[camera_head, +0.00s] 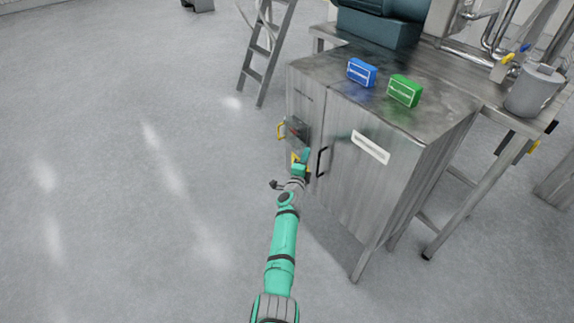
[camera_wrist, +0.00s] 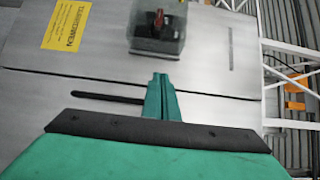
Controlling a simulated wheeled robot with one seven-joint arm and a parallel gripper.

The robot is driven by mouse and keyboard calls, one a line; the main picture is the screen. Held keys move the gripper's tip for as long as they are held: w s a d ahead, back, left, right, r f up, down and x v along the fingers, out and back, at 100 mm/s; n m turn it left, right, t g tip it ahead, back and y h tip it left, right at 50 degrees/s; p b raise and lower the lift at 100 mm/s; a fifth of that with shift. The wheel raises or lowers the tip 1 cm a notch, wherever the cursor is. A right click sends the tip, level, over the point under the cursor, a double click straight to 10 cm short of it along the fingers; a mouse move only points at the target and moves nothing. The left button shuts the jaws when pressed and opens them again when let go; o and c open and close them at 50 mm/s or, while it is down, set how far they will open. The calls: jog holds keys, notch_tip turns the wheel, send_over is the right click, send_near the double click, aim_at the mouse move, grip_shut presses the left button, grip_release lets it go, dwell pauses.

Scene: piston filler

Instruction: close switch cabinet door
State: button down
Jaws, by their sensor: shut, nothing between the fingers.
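The switch cabinet (camera_head: 360,180) is a brushed steel box on legs with two front doors. The right door (camera_head: 345,190) has a black handle (camera_head: 321,161). Both doors look almost flush; a small gap cannot be ruled out. My gripper (camera_head: 302,155) is shut and empty in front of the doors near their seam. In the wrist view, my fingertips (camera_wrist: 161,78) overlap the dark seam, beside the black handle (camera_wrist: 108,97) and below the red-knobbed switch box (camera_wrist: 157,32). Contact cannot be told.
A blue box (camera_head: 361,72) and a green box (camera_head: 404,90) stand on the cabinet top. A ladder (camera_head: 266,55) leans behind at left. A steel table with a grey pot (camera_head: 533,90) adjoins on the right. The floor at left is clear.

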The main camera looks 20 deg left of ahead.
jog(key=s+a, duration=0.6)
jog(key=s, duration=0.4)
jog(key=shift+a, duration=0.4)
